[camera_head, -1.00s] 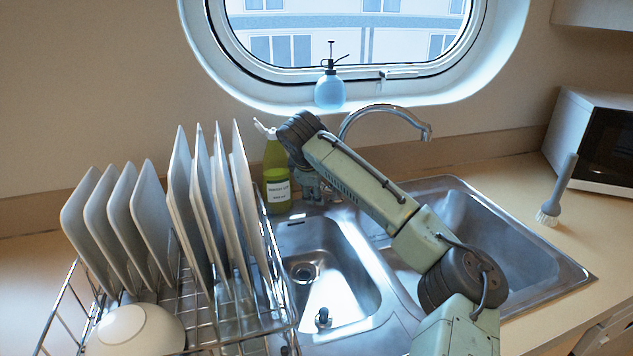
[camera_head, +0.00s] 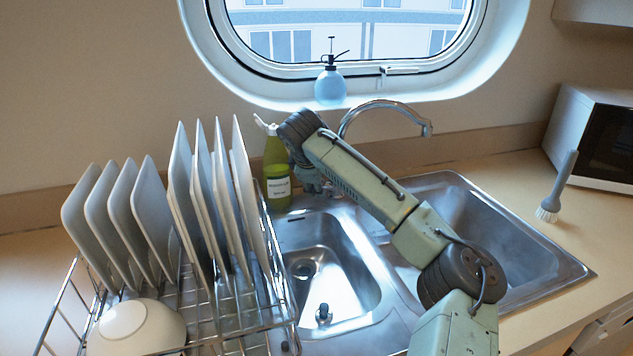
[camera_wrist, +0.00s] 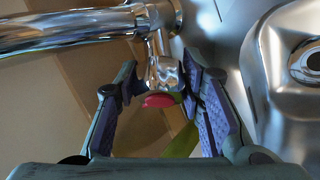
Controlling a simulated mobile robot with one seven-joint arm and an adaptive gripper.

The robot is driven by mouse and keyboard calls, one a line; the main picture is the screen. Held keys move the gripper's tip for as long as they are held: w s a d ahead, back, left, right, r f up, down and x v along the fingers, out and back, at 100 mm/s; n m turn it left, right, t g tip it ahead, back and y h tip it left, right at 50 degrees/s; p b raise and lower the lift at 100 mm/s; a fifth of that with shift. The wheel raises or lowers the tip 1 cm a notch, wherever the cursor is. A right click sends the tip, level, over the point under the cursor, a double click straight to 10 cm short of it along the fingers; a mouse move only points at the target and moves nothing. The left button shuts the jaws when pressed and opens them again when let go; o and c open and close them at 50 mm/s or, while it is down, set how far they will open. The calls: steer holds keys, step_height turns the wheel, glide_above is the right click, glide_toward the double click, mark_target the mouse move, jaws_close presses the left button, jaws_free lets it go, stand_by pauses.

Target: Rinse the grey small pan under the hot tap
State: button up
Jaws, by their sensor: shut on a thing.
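The chrome tap (camera_head: 385,104) arches behind the sink, and its spout pipe (camera_wrist: 65,35) crosses the upper left of the wrist view. My gripper (camera_wrist: 160,82) is closed around a chrome tap handle (camera_wrist: 162,66) with a red marking on its end (camera_wrist: 160,100). In the head view my forearm mostly hides the gripper and handle, behind the left basin. No water shows at the spout in the head view. The grey small pan is not seen in either view.
The steel sink has a left basin (camera_head: 349,255) and a right basin (camera_head: 505,240). A dish rack (camera_head: 215,335) with plates and a bowl (camera_head: 135,328) stands left. A green bottle (camera_head: 277,170) is close to my gripper. A brush (camera_head: 557,188) stands right.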

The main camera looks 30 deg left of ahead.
steer(key=shift+c, duration=0.6)
steer(key=n+g+h, duration=0.1)
steer(key=n+g, duration=0.1)
steer(key=n, duration=0.2)
steer(key=o, duration=1.1)
steer(key=shift+o, duration=0.2)
steer(key=shift+r, duration=0.2)
steer(key=a+v, duration=0.1)
steer(key=v, duration=1)
steer(key=shift+d+r, duration=0.3)
steer(key=shift+r, duration=0.1)
steer(key=shift+c, duration=0.2)
